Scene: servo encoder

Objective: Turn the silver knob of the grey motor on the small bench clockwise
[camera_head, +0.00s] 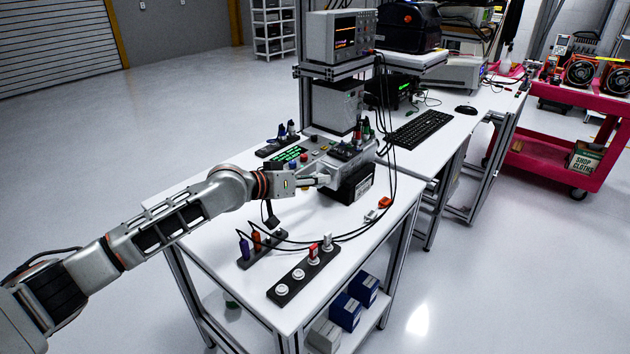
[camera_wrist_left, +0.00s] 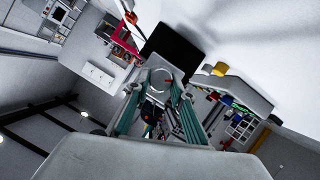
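The motor (camera_head: 354,184) is a dark box with a pale label, standing on the small white bench (camera_head: 205,190) in front of the grey control unit. In the left wrist view it is a black block (camera_wrist_left: 172,48), and the round silver knob (camera_wrist_left: 161,79) shows at its near face. My left gripper (camera_head: 322,180) reaches the motor's left side. In the left wrist view its two fingers (camera_wrist_left: 156,92) stand apart, one on either side of the knob. I cannot tell whether they touch it. In the head view the gripper hides the knob. My right gripper is out of view.
A control unit (camera_head: 310,150) with a green display stands behind the gripper. Black strips with plugs (camera_head: 262,248) and round sockets (camera_head: 284,289) lie at the front. Cables hang by the motor and cross the bench. Red and white connectors (camera_head: 377,209) lie at right. The left bench surface is clear.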

